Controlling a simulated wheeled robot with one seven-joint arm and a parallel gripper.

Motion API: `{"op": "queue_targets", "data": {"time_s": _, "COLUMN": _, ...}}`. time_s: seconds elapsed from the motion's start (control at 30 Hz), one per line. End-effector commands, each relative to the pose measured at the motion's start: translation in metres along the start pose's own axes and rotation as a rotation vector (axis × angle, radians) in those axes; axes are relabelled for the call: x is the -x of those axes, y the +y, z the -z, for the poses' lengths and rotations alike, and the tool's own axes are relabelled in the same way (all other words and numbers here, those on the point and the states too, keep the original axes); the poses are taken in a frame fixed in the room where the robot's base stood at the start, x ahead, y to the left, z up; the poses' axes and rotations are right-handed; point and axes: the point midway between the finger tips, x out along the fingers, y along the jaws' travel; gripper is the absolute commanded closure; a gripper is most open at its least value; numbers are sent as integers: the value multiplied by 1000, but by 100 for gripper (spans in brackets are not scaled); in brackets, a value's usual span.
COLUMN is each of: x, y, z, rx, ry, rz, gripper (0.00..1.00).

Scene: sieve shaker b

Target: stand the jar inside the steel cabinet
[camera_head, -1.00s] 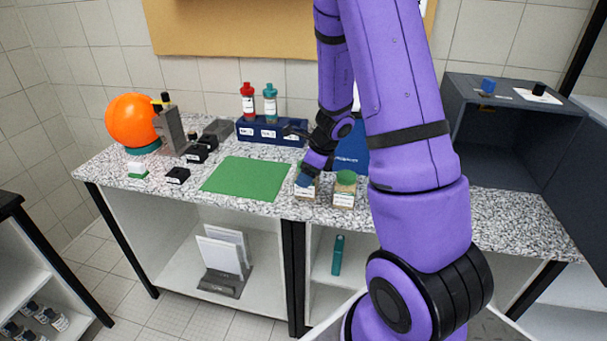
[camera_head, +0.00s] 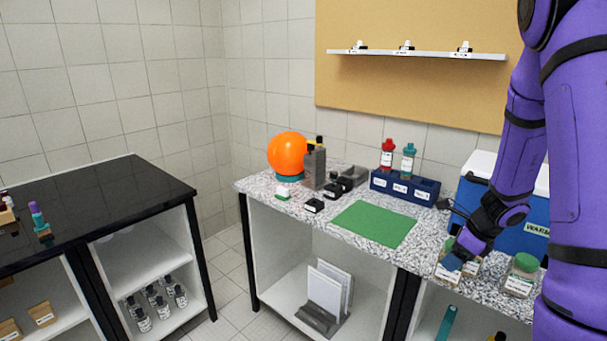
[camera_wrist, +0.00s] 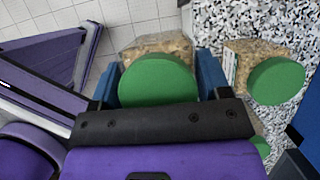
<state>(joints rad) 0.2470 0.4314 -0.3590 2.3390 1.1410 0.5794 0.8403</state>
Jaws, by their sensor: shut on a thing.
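My gripper (camera_wrist: 160,77) has its blue fingers on either side of a jar (camera_wrist: 158,82) with a green lid and tan contents. In the head view my gripper (camera_head: 455,260) and the held jar (camera_head: 445,276) are at the front edge of the speckled counter; I cannot tell if the jar is clear of the top. A similar jar (camera_head: 520,277) stands just to the right, and it also shows in the wrist view (camera_wrist: 275,82). Another green lid (camera_wrist: 261,146) is partly hidden behind my gripper. The steel cabinet is not in view now.
A blue cooler box (camera_head: 510,232) stands behind my wrist. A green mat (camera_head: 373,224), a blue rack (camera_head: 404,188) with red-capped and teal-capped bottles, small black boxes and an orange ball (camera_head: 287,152) are to the left. A black-topped bench (camera_head: 110,205) stands further left.

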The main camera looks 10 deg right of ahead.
Motion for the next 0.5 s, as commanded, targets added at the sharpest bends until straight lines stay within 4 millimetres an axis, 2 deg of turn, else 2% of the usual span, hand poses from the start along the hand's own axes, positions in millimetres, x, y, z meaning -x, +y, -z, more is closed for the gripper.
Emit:
{"op": "queue_targets", "data": {"time_s": 0.17, "x": -19, "y": 2, "z": -18, "rx": 210, "ry": 1, "rz": -88, "gripper": 68}}
{"op": "queue_targets", "data": {"time_s": 0.27, "x": -40, "y": 8, "z": -38, "rx": 462, "ry": 0, "rz": -194, "gripper": 68}}
{"op": "queue_targets", "data": {"time_s": 0.5, "x": -100, "y": 31, "z": -87, "rx": 1196, "ry": -1, "rz": -498, "gripper": 68}}
